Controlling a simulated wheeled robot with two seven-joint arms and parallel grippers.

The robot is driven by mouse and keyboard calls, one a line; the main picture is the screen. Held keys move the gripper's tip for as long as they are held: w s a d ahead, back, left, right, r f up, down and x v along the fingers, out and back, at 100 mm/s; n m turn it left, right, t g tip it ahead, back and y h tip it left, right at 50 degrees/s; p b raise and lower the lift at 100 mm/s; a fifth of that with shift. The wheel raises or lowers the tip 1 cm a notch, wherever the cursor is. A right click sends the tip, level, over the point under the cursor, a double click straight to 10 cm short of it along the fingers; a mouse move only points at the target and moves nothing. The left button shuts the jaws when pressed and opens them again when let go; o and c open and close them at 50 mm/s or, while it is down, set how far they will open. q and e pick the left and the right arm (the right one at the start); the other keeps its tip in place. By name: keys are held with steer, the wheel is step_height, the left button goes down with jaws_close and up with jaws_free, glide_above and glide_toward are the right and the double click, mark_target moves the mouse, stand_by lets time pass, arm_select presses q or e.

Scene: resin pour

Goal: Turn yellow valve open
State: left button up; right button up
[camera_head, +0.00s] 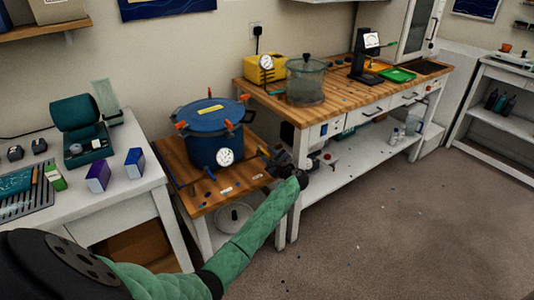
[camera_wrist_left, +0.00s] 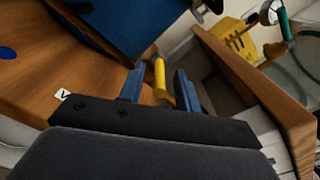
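The yellow valve handle (camera_wrist_left: 160,78) shows in the left wrist view beside the blue pressure pot (camera_wrist_left: 148,18). My left gripper (camera_wrist_left: 158,76) is open, with one blue finger on each side of the handle and a visible gap at each side. In the head view my left gripper (camera_head: 272,158) is at the right side of the blue pot (camera_head: 205,148), low over the small wooden table. I cannot make out the valve there; the gripper seems to cover it. My right gripper is not in view.
The pot stands on a small wooden table (camera_head: 205,195). A white-legged workbench (camera_head: 340,95) with a clear chamber (camera_head: 305,82) and a yellow pump (camera_head: 265,68) is close on the right. A white table (camera_head: 120,185) with boxes is at left.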

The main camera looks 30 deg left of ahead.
arm_select(q)
steer(key=shift+w+a, duration=0.15)
steer(key=shift+a, duration=0.3)
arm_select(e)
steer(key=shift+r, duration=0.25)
arm_select(q)
jaws_close()
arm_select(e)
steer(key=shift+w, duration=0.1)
arm_select(q)
steer(key=shift+f, duration=0.1)
